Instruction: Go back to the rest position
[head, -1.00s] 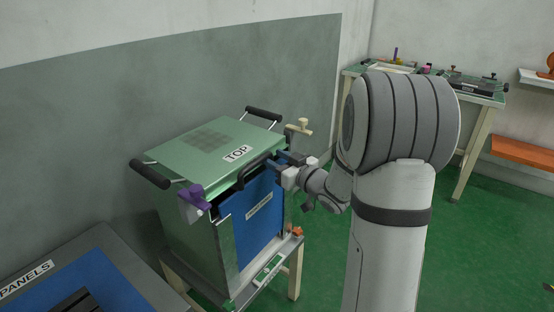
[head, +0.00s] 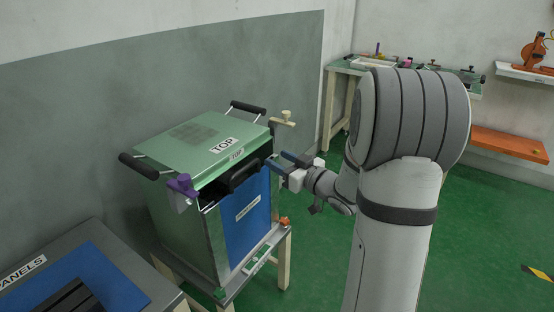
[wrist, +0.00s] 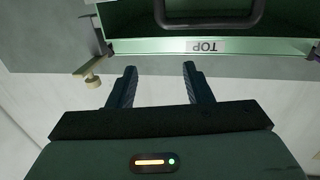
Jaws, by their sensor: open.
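My gripper (head: 281,163) is open and empty, just right of the green sieve column box (head: 178,228) in the head view. Its two dark fingers also show in the wrist view (wrist: 159,70), apart, with nothing between them. The box has a green lid marked TOP (head: 200,140), a blue front panel (head: 246,215) and a black handle (head: 238,177) at the panel's upper edge. In the wrist view the handle (wrist: 210,24) lies beyond the fingertips, clear of them.
The box stands on a small stand (head: 284,255). A purple clamp (head: 183,185) and a beige knob (head: 286,117) sit at its sides. A panels table (head: 150,285) is at lower left. A workbench (head: 340,68) and an orange shelf (head: 510,143) stand behind.

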